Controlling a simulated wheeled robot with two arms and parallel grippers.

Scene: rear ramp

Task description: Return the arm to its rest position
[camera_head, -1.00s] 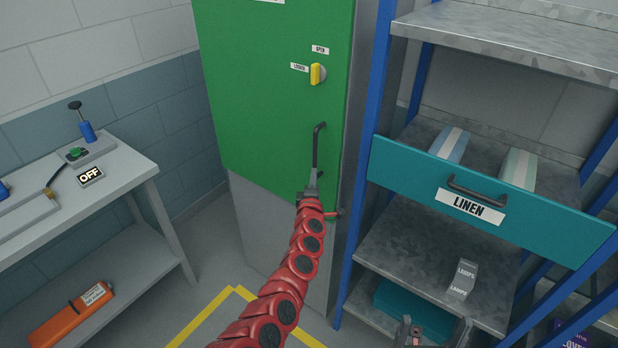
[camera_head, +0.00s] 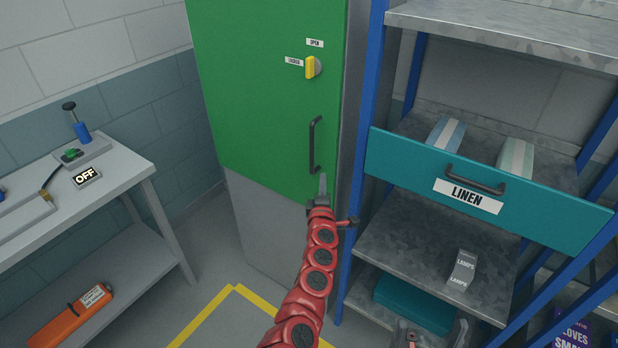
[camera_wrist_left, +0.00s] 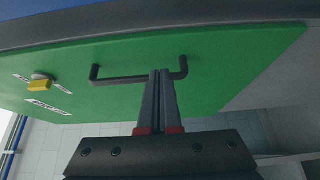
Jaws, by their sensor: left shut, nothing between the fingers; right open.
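My left gripper (camera_head: 322,190), on the red arm, is shut and empty just below and right of the lower end of the black door handle (camera_head: 312,146). In the left wrist view its closed fingertips (camera_wrist_left: 160,74) overlap the handle (camera_wrist_left: 140,79); I cannot tell whether they touch it. The handle is on a green cabinet door (camera_head: 255,110) that looks closed. My right gripper (camera_head: 432,336) is open and empty at the bottom edge, partly cut off.
A blue-framed shelf stands right of the cabinet, with a teal LINEN drawer (camera_head: 400,168) pulled out, holding two packs. A LAMPS box (camera_head: 463,270) sits below. A grey workbench (camera_head: 120,172) is at left. Yellow lines (camera_head: 205,315) mark the clear floor.

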